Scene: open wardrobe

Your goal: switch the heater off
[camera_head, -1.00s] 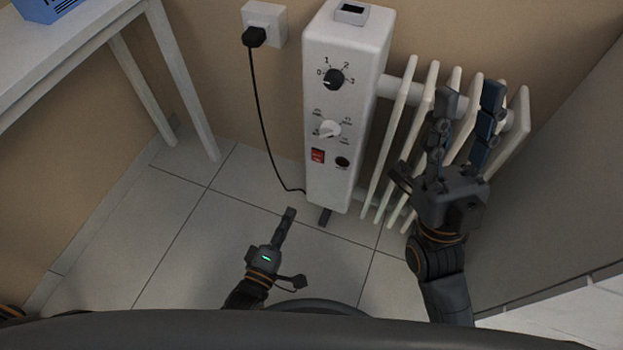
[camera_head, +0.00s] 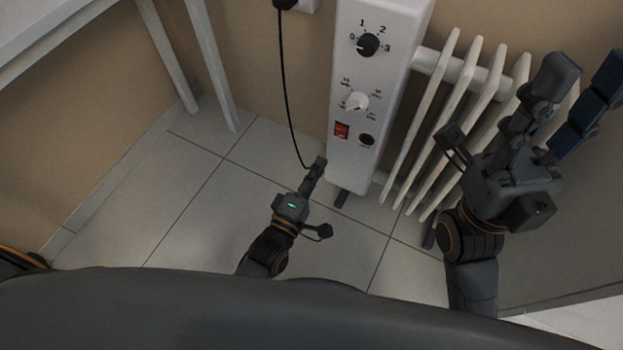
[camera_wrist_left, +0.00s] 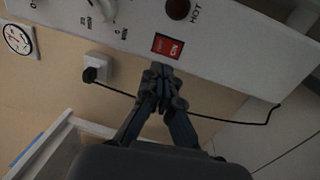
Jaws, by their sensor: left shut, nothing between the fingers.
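The white heater (camera_head: 352,170) stands against the wall, with ribs on its right. Its red rocker switch (camera_head: 342,131) is low on the front panel, left of a dark round HOT lamp (camera_head: 366,140). In the left wrist view the switch (camera_wrist_left: 168,46) shows an ON marking; I cannot tell which side is pressed. My left gripper (camera_head: 318,164) is shut and empty, below the switch. In the wrist view its fingertips (camera_wrist_left: 158,74) are just short of the switch, apparently apart from it. My right gripper (camera_head: 583,78) is open and empty in front of the ribs.
A black dial (camera_head: 368,45) and a white knob (camera_head: 356,101) sit above the switch. A black cord (camera_head: 284,90) hangs left of the heater from the wall plug. A white table (camera_head: 60,35) stands at left. The tiled floor (camera_head: 190,200) is clear.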

